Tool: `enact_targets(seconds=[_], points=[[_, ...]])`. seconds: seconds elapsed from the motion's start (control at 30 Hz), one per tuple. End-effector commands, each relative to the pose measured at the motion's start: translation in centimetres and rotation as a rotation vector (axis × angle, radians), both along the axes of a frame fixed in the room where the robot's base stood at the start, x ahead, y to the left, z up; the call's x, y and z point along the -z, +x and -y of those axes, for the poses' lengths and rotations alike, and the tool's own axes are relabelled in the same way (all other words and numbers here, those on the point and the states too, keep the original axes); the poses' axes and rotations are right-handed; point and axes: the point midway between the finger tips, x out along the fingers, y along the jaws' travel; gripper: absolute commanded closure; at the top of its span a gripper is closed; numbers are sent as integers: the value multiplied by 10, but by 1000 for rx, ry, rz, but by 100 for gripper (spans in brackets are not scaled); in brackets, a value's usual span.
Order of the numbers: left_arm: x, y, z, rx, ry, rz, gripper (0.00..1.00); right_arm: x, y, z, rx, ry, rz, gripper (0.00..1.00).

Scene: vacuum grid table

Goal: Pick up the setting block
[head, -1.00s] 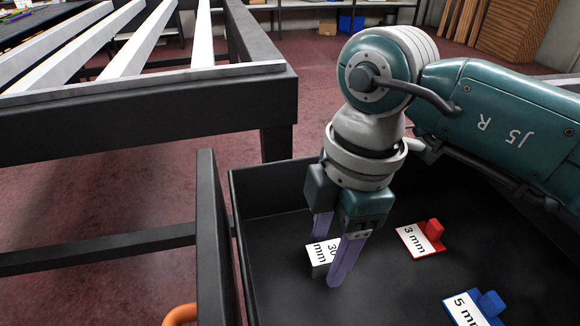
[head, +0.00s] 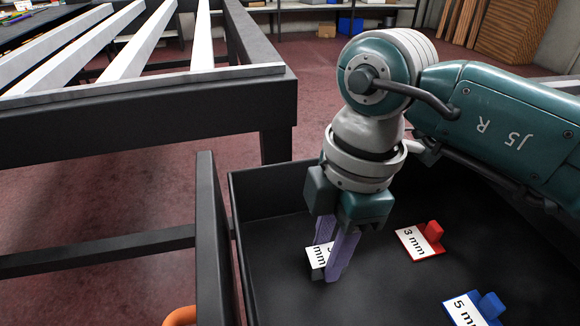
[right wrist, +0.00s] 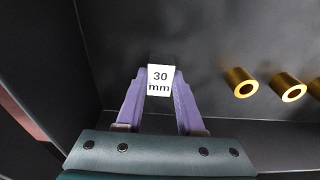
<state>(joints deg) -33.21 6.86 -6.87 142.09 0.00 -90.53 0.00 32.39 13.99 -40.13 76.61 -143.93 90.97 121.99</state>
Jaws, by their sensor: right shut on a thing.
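The setting block (head: 319,258) is a small block with a white top marked "30 mm". It is in the black tray (head: 275,186), near its left side. My right gripper (head: 326,268) points down into the tray and is shut on the block, a purple finger on each side. In the right wrist view the block (right wrist: 160,80) sits between the two fingertips (right wrist: 160,88), label facing the camera. In the head view the near finger hides part of the label. I cannot tell whether the block touches the tray floor. My left gripper is out of view.
A red "3 mm" piece (head: 420,241) and a blue "5 mm" piece (head: 475,308) lie in the tray to the right. Several brass cylinders (right wrist: 241,83) show in the right wrist view. The slatted table (head: 150,110) stands at back left, beyond the tray's wall.

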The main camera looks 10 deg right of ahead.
Motion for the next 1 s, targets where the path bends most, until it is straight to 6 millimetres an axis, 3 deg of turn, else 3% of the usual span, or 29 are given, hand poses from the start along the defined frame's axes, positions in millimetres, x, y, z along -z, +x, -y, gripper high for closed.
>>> enact_targets(seconds=[0.27,0.37,0.7,1.0], points=[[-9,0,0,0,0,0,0,-22,1,0,-1,2,3,100],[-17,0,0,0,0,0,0,-42,1,0,0,1,5,100],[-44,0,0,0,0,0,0,-143,2,0,-2,1,7,100],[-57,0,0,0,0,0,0,-196,1,0,-8,-1,3,100]])
